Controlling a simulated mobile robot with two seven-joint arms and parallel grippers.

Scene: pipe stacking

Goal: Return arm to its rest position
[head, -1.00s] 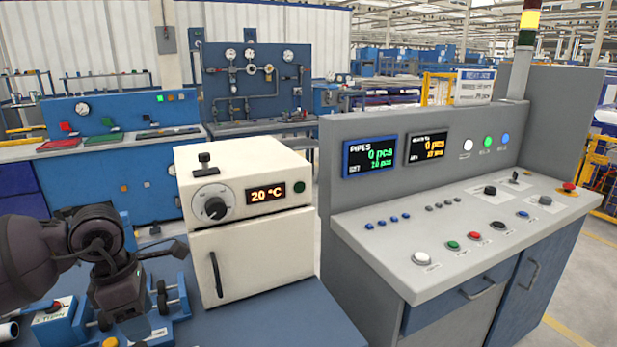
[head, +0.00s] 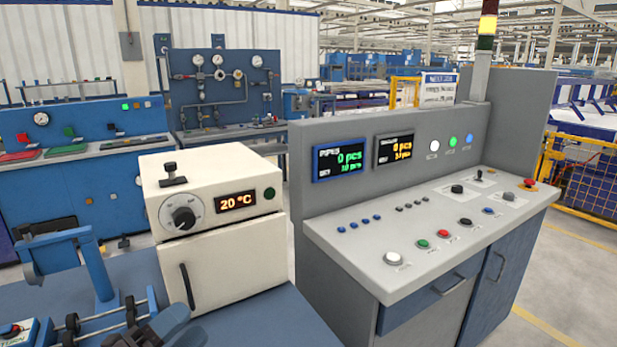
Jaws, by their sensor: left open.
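My left gripper (head: 178,326) shows only in part at the bottom edge of the head view, left of centre. Its dark grey fingers are apart with nothing seen between them. They are low over the blue bench (head: 262,325), in front of the white oven (head: 221,236) and right of the blue fixture with black rollers (head: 98,279). Most of the left arm is outside the picture. My right gripper is not in view.
The oven reads 20 °C and its door looks shut. A grey control console (head: 350,220) with buttons and two displays stands to the right. A blue box with a red button (head: 15,331) is at the lower left.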

